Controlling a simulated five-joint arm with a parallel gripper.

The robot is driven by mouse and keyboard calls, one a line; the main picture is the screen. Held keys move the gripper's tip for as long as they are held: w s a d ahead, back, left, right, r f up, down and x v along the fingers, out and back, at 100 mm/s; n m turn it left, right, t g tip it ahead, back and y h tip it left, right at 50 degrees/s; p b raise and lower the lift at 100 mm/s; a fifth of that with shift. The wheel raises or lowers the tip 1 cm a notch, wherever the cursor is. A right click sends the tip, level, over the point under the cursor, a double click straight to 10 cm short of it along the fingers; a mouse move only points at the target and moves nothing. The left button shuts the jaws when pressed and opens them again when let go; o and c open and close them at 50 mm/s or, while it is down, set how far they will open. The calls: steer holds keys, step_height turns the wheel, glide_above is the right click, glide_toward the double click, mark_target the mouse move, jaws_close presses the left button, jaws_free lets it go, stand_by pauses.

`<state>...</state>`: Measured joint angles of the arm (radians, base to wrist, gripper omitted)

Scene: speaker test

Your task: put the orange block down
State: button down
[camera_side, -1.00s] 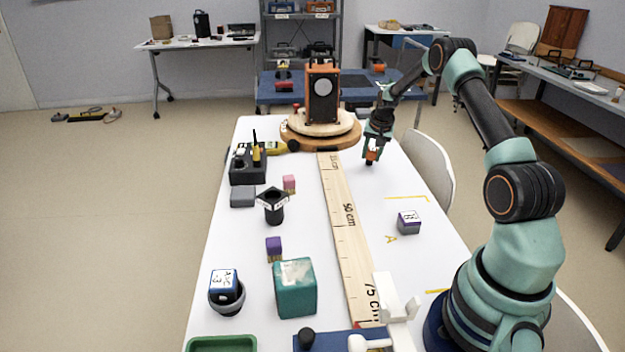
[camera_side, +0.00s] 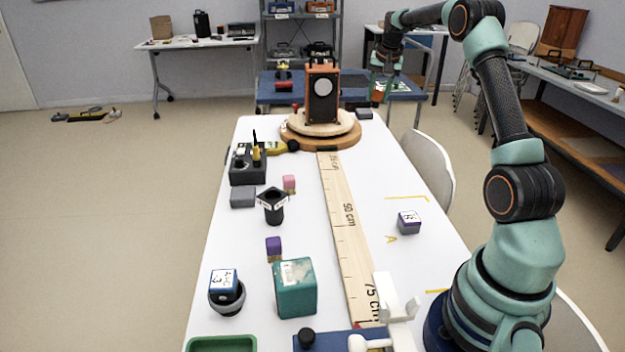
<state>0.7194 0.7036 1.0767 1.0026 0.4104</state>
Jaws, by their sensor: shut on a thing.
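My gripper (camera_side: 384,92) is raised high beyond the far right end of the white table (camera_side: 300,225), seen against the blue bench behind. Its fingers are small in the picture and point down. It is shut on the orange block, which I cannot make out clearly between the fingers. The gripper is to the right of the orange and black speaker (camera_side: 322,94) and apart from the table top.
The speaker stands on a round wooden turntable (camera_side: 320,134). A wooden ruler (camera_side: 345,235) runs down the table. A purple and white cube (camera_side: 409,222) lies right of it; a teal cube (camera_side: 295,288) and smaller blocks lie left. The table's right middle is mostly clear.

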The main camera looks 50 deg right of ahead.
steer(key=shift+s+a+r, duration=0.1)
steer(key=shift+a+r, duration=0.05)
steer(key=shift+r, duration=0.2)
steer(key=s+a+n, duration=0.5)
steer(key=s+a, duration=0.7)
steer(key=f, duration=1.9)
steer(key=shift+s+a+f, duration=0.25)
steer(key=shift+f, duration=0.15)
steer(key=shift+f, duration=0.15)
steer(key=c, duration=0.5)
jaws_free()
